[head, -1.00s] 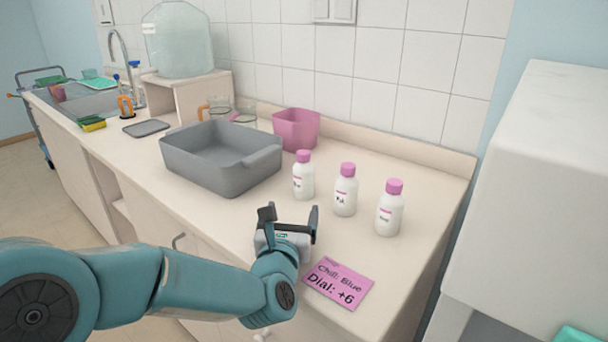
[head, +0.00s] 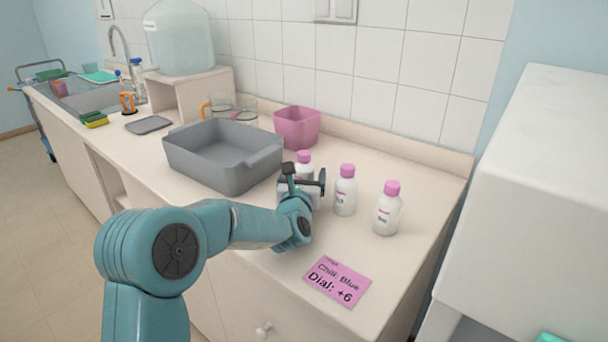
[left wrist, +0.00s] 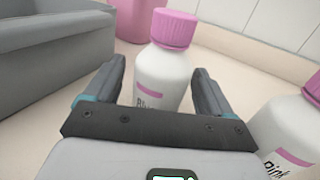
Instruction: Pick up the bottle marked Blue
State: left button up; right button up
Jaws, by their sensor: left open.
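A white bottle with a pink cap (head: 304,158) stands upright on the counter; in the left wrist view (left wrist: 160,75) its label starts with "Bl", the rest hidden. My left gripper (head: 306,177) is open, its two fingers on either side of this bottle's lower body; I cannot tell whether they touch it. A second such bottle (head: 346,192) stands just to the right; in the left wrist view (left wrist: 290,130) its label reads "Pink". A third bottle (head: 387,210) stands further right, its label too small to read. My right gripper is not in view.
A grey basin (head: 210,170) lies left of the bottles, with a pink tub (head: 297,127) behind. A pink card (head: 338,283) reading "Chill: Blue, Dial: +6" lies near the front edge. A white box-like unit (head: 540,190) stands at the right.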

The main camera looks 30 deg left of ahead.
pick_arm(q)
jog(key=c, duration=1.1)
